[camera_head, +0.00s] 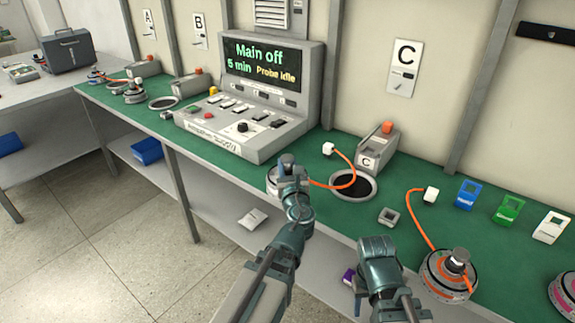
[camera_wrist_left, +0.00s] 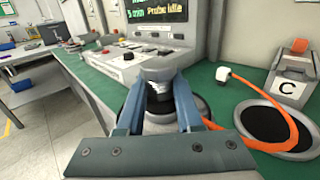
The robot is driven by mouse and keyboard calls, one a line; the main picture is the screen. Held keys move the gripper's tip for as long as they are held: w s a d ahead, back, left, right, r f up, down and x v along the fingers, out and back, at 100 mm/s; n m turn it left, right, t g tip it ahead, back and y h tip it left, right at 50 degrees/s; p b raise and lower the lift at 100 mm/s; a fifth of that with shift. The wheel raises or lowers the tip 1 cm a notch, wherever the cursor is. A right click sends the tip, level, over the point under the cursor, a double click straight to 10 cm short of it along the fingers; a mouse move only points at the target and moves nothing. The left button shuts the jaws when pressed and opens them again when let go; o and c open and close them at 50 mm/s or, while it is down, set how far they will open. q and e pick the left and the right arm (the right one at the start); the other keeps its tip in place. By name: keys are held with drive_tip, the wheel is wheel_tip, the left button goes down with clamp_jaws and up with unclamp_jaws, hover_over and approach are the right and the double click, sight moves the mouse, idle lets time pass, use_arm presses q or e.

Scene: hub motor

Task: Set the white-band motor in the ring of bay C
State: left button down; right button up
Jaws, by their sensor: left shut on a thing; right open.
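My left gripper (camera_head: 288,168) is shut on the shaft of a motor (camera_head: 272,181), just left of bay C's ring. The motor's side looks pale, but its band colour is unclear. In the left wrist view the jaws (camera_wrist_left: 159,100) grip its shaft (camera_wrist_left: 159,84), with a dark disc below. An orange cable runs from it to a white plug (camera_head: 329,148). The bay C ring (camera_head: 372,194) shows a dark, empty centre beside the C-marked block (camera_head: 372,162). Another motor (camera_head: 440,280) with an orange cable stands at right. My right gripper (camera_head: 386,305) appears open and empty near the bench's front edge.
The control console (camera_head: 250,140) stands left of bay C. A small grey square piece (camera_head: 389,217) lies right of the ring. Blue (camera_head: 467,195), green (camera_head: 508,209) and white (camera_head: 551,227) tags stand farther right. A pink-marked motor (camera_head: 564,291) is at the right edge.

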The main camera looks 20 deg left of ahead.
use_arm(q)
drive_tip(key=shift+s+r+p, duration=0.1)
drive_tip(key=shift+r+p, duration=3.5)
drive_tip(key=shift+r, duration=0.7)
drive_tip(key=shift+d, duration=0.2)
